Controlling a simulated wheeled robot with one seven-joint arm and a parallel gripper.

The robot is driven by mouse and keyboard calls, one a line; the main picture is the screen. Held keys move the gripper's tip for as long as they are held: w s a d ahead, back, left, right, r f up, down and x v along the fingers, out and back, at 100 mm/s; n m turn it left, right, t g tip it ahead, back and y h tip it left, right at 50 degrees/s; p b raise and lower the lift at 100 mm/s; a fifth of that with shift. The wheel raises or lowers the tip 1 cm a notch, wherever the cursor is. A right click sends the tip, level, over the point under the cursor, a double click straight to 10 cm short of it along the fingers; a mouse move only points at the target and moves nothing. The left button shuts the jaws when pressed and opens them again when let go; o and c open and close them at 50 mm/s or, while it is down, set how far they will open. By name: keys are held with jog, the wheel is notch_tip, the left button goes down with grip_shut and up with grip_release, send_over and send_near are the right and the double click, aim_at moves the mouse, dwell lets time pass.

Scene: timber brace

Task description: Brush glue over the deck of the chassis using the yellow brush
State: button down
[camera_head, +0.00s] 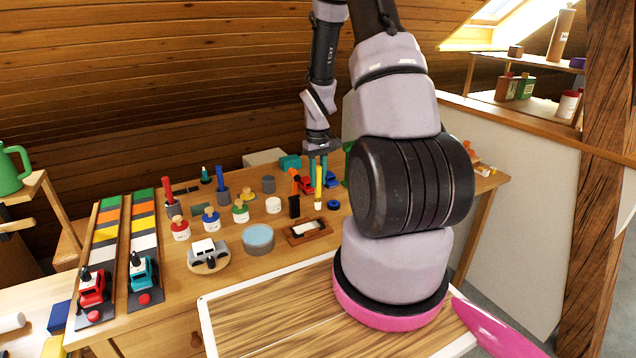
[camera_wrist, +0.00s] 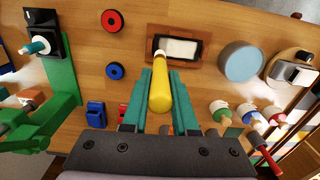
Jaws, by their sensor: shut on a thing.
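My gripper (camera_head: 318,174) is shut on the yellow brush (camera_head: 319,178), its teal fingers on either side of the handle. The brush points down above the workbench. In the wrist view the yellow brush (camera_wrist: 160,92) lies between the fingers, and its pale tip overlaps the near left edge of a dark tray with a white surface (camera_wrist: 180,47). I cannot tell whether it touches. A pale grey vehicle body, possibly the chassis (camera_head: 207,249), sits on a round wooden disc at front left. It also shows at the right of the wrist view (camera_wrist: 290,72).
A round tin with a pale blue top (camera_head: 258,239) stands between the grey body and the tray (camera_head: 307,230). A green stand (camera_wrist: 60,95) is left in the wrist view. Two lanes with toy vehicles (camera_head: 142,272) lie far left.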

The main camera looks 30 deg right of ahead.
aim_at(318, 201)
jog(key=shift+r, duration=1.5)
jog(key=shift+f, duration=3.5)
jog(key=shift+f, duration=1)
